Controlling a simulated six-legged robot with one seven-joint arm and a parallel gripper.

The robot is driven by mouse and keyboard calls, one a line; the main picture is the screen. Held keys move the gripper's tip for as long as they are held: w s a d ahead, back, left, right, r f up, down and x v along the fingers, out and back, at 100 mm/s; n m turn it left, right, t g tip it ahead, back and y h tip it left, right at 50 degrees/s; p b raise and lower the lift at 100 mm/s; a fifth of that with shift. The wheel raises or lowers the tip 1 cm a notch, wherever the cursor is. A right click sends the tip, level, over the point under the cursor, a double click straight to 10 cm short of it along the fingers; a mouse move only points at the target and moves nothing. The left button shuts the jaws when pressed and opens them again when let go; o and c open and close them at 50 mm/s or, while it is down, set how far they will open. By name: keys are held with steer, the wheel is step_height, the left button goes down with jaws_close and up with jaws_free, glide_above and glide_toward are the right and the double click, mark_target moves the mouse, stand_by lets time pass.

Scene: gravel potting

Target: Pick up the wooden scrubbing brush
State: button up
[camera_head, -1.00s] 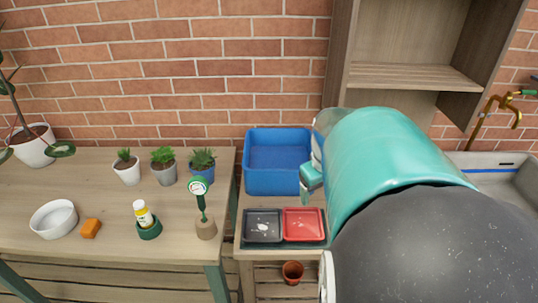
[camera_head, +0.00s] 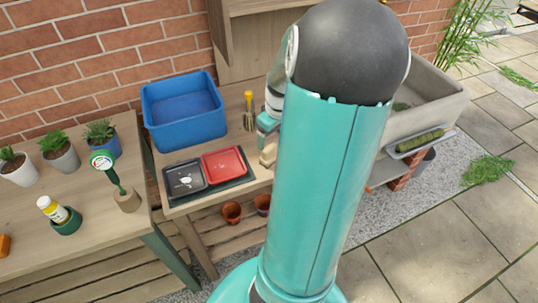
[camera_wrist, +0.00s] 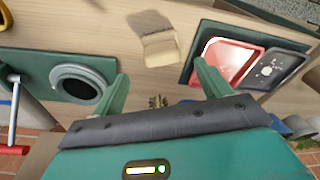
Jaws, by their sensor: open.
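The wooden scrubbing brush appears to be the pale wooden block (camera_wrist: 160,48) on the bench in the wrist view, just beyond my fingertips. In the head view it shows as a small pale block (camera_head: 268,155) right of the red tray, partly hidden by my arm. My gripper (camera_wrist: 160,72) is open and empty, its two green fingers spread with the block ahead of the gap, apart from it. In the head view my gripper (camera_head: 267,124) is just above and behind the block; its fingertips are hard to make out.
The red tray (camera_head: 224,163) and dark tray (camera_head: 184,180) lie left of the block. A blue bin (camera_head: 184,130) and a yellow-handled tool (camera_head: 248,101) stand behind. A sink (camera_head: 434,101) is at right.

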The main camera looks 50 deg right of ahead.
mark_target(270, 147)
steer(key=f, duration=0.4)
steer(key=w+f, duration=0.1)
steer(key=f, duration=0.1)
steer(key=shift+f, duration=0.4)
steer(key=c, duration=1.2)
steer(key=shift+r, duration=0.1)
